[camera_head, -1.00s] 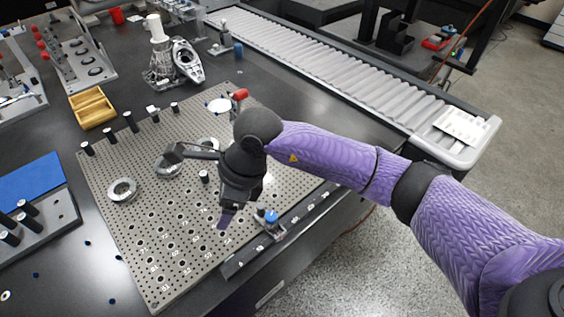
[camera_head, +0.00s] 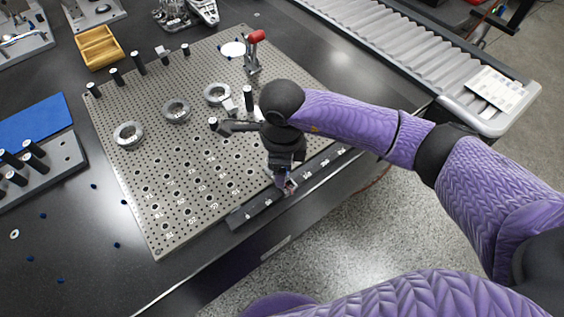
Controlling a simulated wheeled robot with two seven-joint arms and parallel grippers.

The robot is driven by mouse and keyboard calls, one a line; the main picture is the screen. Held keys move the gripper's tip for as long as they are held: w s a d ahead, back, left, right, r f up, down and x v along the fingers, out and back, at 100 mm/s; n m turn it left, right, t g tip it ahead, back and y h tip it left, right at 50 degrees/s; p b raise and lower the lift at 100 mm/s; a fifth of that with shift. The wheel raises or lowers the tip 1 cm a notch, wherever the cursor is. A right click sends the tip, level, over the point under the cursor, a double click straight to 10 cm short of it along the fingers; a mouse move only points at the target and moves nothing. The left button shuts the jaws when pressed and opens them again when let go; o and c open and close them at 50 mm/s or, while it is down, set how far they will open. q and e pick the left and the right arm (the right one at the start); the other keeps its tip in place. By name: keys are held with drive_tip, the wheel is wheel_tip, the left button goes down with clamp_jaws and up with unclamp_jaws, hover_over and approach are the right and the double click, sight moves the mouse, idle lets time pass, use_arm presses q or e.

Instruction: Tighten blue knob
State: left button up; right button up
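My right gripper (camera_head: 288,187) points down at the front edge of the perforated metal plate (camera_head: 215,160), over the dark rail (camera_head: 262,208) along that edge. The blue knob cannot be made out; the gripper covers the spot on the rail where it showed earlier. Whether the fingers are around the knob or touching it, and whether they are open or shut, is too small and hidden to tell. My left gripper is out of view.
Metal rings (camera_head: 128,134), black pins and a red-handled toggle clamp (camera_head: 255,52) stand on the plate. A wooden tray (camera_head: 99,47) and a blue mat (camera_head: 35,121) lie at left. A roller conveyor (camera_head: 400,55) runs at upper right.

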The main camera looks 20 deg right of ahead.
clamp_jaws()
drive_tip(key=m+p, duration=0.1)
drive_tip(key=m, duration=0.1)
drive_tip(key=m+p, duration=0.1)
drive_tip(key=shift+r+m, duration=0.2)
drive_tip(key=shift+m, duration=0.2)
drive_tip(key=m+p, duration=0.2)
drive_tip(key=m, duration=0.2)
drive_tip(key=shift+p, duration=0.35)
drive_tip(key=m+p, duration=0.1)
drive_tip(key=m, duration=0.2)
drive_tip(key=shift+f+m+p, duration=0.1)
drive_tip(key=shift+m+p, duration=0.2)
drive_tip(key=shift+p, duration=0.05)
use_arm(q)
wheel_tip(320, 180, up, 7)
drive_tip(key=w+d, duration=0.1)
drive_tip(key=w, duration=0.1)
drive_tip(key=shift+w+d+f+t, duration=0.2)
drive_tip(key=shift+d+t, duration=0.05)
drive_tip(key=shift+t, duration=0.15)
use_arm(e)
drive_tip(key=shift+m, duration=0.4)
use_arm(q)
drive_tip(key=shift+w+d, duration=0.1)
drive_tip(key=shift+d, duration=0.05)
use_arm(e)
drive_tip(key=shift+f, duration=0.1)
